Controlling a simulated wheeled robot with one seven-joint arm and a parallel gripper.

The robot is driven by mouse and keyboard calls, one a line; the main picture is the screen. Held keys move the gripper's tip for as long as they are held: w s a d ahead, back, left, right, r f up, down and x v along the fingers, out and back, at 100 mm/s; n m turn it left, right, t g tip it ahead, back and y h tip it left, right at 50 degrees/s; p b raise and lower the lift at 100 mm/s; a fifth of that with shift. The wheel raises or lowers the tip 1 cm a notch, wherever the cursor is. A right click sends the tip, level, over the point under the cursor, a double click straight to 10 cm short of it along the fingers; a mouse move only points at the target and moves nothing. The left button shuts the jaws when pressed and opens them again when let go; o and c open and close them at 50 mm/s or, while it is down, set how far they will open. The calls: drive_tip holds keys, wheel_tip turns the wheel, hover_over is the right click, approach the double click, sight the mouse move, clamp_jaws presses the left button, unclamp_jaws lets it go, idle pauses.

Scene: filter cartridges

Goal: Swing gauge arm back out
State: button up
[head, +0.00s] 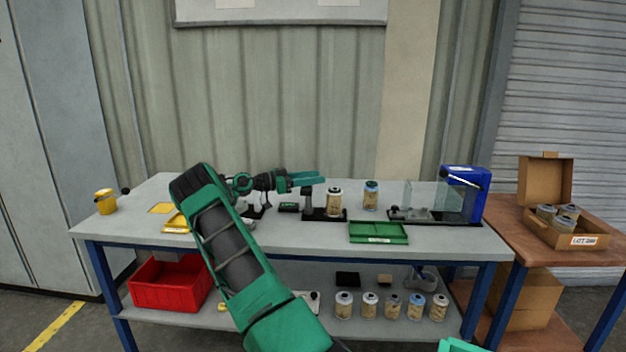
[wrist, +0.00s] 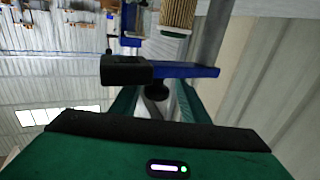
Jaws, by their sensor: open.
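The gauge stand (head: 309,198) rises from a black base on the bench. A tan pleated cartridge (head: 334,203) stands upright on that base, just right of the post. My gripper (head: 320,178) is level, pointing right, at the top of the post. In the wrist view, the gauge arm (wrist: 188,72) is a blue bar with a black block at its left end. A black ball knob (wrist: 158,90) shows between my green fingers, which are apart. I cannot tell whether either finger touches it. The cartridge also shows beyond the bar (wrist: 177,14).
A green tray (head: 378,233) lies in front and right of the stand. Another cartridge (head: 370,195) stands to the right, before a clear-walled fixture (head: 435,197) with a blue block.

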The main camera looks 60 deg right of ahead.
drive_tip(key=v, duration=1)
drive_tip(key=shift+w, duration=0.15)
drive_tip(key=shift+d, duration=0.15)
